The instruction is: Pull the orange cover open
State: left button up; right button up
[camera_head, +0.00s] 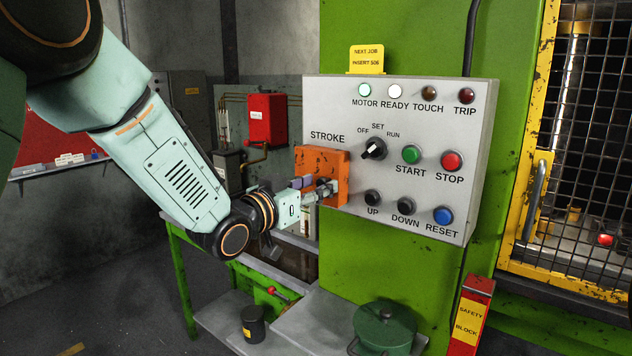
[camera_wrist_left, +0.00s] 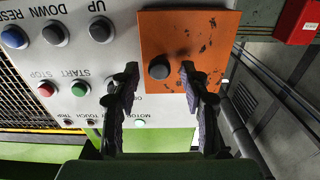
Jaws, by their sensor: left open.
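The orange cover (camera_head: 328,160) sits at the left edge of the grey control panel, below the word STROKE, and looks closed. In the left wrist view the scratched orange cover (camera_wrist_left: 205,30) fills the upper middle, with a round black knob (camera_wrist_left: 159,68) near its edge. My left gripper (camera_head: 325,188) is in front of the cover, its fingers hiding part of it. In the left wrist view the left gripper (camera_wrist_left: 159,72) is open, one finger on each side of the knob. Whether the fingers touch the cover is unclear. My right gripper is not in view.
The control panel (camera_head: 460,120) carries lamps, buttons and a selector switch (camera_head: 374,148) close to the right of the cover. A red box (camera_head: 268,118) hangs on the back wall. A green pot (camera_head: 385,328) stands on the shelf below. A mesh guard (camera_head: 585,140) is at far right.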

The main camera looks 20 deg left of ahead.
pick_arm(q)
jog(key=shift+w+d+f, duration=0.1)
jog(key=shift+w+d, duration=0.15)
jog(key=shift+w, duration=0.3)
jog(key=shift+s+r, duration=0.2)
jog(key=shift+s, duration=0.15)
jog(key=shift+c, duration=0.9)
jog(key=shift+w+a+f, duration=0.1)
jog(key=shift+w+f, duration=0.05)
jog(key=shift+w, duration=0.15)
jog(key=c, duration=0.4)
jog(key=shift+s, duration=0.1)
grip_shut()
